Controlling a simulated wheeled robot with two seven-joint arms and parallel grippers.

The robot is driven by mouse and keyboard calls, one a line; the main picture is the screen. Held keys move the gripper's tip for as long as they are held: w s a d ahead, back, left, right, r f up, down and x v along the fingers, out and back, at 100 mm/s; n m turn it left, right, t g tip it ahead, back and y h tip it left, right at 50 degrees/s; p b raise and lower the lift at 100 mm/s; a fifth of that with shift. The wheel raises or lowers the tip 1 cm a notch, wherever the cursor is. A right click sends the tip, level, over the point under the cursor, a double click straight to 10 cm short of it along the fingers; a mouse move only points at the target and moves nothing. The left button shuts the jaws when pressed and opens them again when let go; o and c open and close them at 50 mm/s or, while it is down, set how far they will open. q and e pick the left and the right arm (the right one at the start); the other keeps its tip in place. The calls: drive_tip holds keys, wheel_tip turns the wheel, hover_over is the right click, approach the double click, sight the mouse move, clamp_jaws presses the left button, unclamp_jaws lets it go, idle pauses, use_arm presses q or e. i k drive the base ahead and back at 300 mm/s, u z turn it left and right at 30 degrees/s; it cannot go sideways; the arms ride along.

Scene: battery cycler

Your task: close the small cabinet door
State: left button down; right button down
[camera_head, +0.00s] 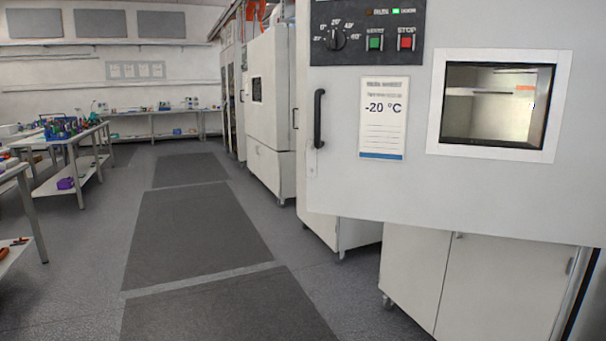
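A large white chamber door (480,190) fills the upper right of the head view. It has a black vertical handle (319,118) near its left edge, a "-20 °C" label (382,118) and a framed window (497,103). Its lower edge hangs in front of the white lower cabinet (490,285), whose front is set further back. The door appears to stand out from the cabinet, but its hinge and the gap behind it are hidden. Neither of my grippers is in view.
A control panel (367,30) with a dial and green and red buttons is above the handle. More white cabinets (270,115) line the right side. Benches with tools (75,138) stand at left. The aisle with dark mats (195,235) is clear.

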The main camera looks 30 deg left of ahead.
sight(551, 187)
drive_tip(key=z, duration=0.1)
drive_tip(key=k, duration=0.45)
drive_tip(key=u, duration=0.95)
drive_tip(key=i, duration=1.85)
drive_tip(key=z, duration=0.85)
